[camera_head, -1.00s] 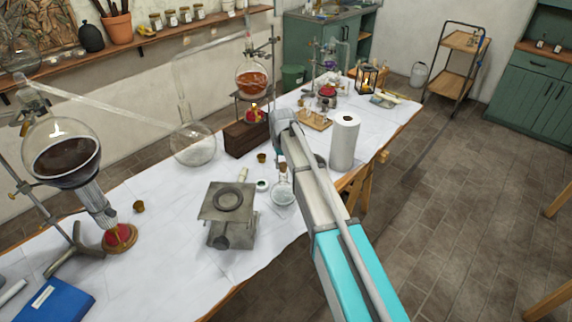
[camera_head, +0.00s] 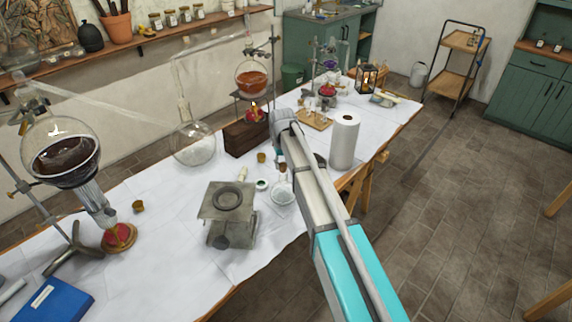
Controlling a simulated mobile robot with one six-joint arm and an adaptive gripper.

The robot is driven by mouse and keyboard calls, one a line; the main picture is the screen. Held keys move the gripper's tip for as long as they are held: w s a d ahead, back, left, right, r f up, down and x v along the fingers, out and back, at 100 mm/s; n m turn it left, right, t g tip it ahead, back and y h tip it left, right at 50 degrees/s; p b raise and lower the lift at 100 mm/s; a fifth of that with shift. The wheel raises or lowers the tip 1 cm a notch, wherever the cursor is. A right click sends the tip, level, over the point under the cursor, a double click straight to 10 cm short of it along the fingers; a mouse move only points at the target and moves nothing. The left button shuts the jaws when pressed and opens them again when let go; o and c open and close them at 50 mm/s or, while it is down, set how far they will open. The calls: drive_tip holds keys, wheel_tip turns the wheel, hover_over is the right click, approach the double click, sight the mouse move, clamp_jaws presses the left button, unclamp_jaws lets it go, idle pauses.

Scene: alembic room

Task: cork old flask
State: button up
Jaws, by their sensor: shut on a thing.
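A small clear round flask (camera_head: 282,194) stands upright on the white-covered table, just below my gripper in the picture. My gripper (camera_head: 283,167) is at the flask's neck, partly hidden by my own arm. It is shut on a small brownish piece that looks like a cork, at or just above the flask's mouth. I cannot tell whether the cork sits in the neck. A loose cork (camera_head: 261,157) stands to the left of the gripper. Another cork (camera_head: 138,206) lies farther left, near the burner.
A metal stand (camera_head: 229,206) and a small round dish (camera_head: 262,184) are left of the flask. A paper roll (camera_head: 344,141) stands right of my arm. A large round flask (camera_head: 194,146) and a wooden block (camera_head: 245,138) are behind.

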sight(283, 164)
drive_tip(key=shift+f+b, duration=1.05)
idle(3.6)
drive_tip(key=o, duration=1.1)
drive_tip(key=shift+o, duration=1.1)
drive_tip(key=shift+r, duration=0.2)
drive_tip(key=shift+r+p, duration=3.35)
drive_tip(key=shift+p, duration=0.2)
